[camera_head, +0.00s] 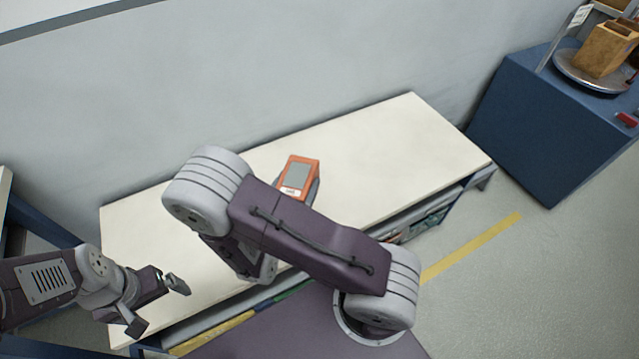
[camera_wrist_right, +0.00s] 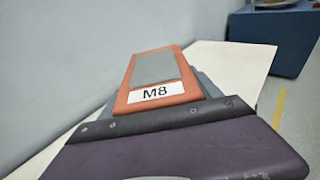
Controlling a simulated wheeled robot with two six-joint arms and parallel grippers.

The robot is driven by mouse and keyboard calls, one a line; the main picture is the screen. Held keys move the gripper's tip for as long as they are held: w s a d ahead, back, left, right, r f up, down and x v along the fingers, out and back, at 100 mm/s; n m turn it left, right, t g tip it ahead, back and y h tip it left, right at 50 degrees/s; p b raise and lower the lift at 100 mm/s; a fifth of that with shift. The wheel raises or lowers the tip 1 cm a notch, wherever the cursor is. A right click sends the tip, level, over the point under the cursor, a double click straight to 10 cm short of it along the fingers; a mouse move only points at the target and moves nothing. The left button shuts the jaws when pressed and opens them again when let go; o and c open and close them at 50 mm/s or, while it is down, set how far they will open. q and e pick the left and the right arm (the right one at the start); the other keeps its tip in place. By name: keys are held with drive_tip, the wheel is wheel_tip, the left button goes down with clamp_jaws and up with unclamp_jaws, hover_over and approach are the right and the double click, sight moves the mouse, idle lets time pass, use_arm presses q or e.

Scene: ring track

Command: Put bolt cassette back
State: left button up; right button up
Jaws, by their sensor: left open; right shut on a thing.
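The bolt cassette (camera_head: 297,176) is an orange box with a grey top panel and a white label. In the right wrist view the cassette (camera_wrist_right: 152,82) shows the label "M8". My right gripper (camera_wrist_right: 160,108) is shut on it; its fingers show only as grey edges beside the box. The cassette appears over the cream bench top (camera_head: 350,140); I cannot tell whether it touches it. My right arm hides part of the bench and most of that gripper in the head view. My left gripper (camera_head: 158,305) is open and empty at the bench's lower left end.
A blue cabinet (camera_head: 540,130) stands at the right with a round metal tray (camera_head: 590,75) and a wooden box (camera_head: 608,48) on it. A shelf below the bench holds several things. The bench top is bare to the right of the cassette. A wall runs behind.

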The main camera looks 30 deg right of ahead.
drive_tip(key=f+b, duration=0.2)
drive_tip(key=shift+a+f, duration=0.35)
drive_tip(key=shift+f, duration=0.05)
drive_tip(key=shift+w+d+f, duration=0.1)
drive_tip(key=shift+w+d, duration=0.05)
drive_tip(key=shift+d, duration=0.1)
drive_tip(key=w+f+b, duration=0.2)
drive_tip(key=w+f, duration=0.3)
drive_tip(key=w+f+b, duration=0.3)
drive_tip(key=w+f, duration=0.3)
drive_tip(key=shift+w+a, duration=0.2)
drive_tip(key=shift+w, duration=0.05)
use_arm(q)
wheel_tip(320, 180, down, 9)
drive_tip(key=shift+a+r, duration=0.15)
drive_tip(key=shift+a, duration=0.2)
use_arm(e)
drive_tip(key=shift+r, duration=0.1)
drive_tip(key=o, duration=1.7)
